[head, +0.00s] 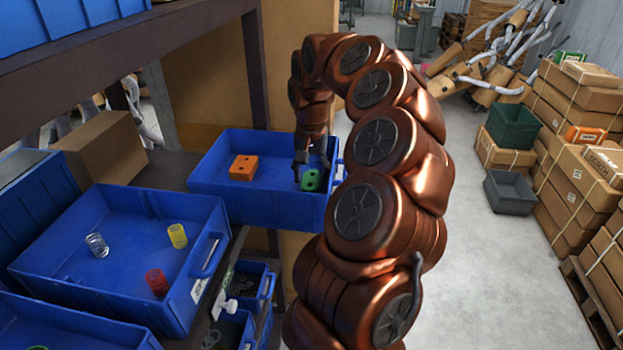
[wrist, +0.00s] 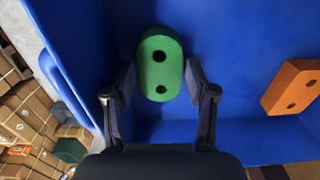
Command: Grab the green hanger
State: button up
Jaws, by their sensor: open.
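The green hanger (head: 312,180) is a rounded block with two holes, in the right part of a blue bin on the shelf. In the wrist view the green hanger (wrist: 160,62) lies between and slightly ahead of the open fingers. My gripper (head: 303,172) reaches down into the bin from above. In the wrist view my gripper (wrist: 159,85) has one finger on each side of the hanger; whether they touch it I cannot tell. The gripper partly hides the hanger in the head view.
An orange hanger (head: 243,167) lies in the same blue bin (head: 262,206), to the left. Another blue bin (head: 95,296) with springs stands nearer on the left. The bin's walls are close around my gripper. Stacked cartons (head: 590,160) stand far right.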

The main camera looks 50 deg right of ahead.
jog(key=shift+f, duration=0.75)
jog(key=shift+c, duration=0.4)
jog(key=c, duration=0.8)
jog(key=shift+o, duration=0.2)
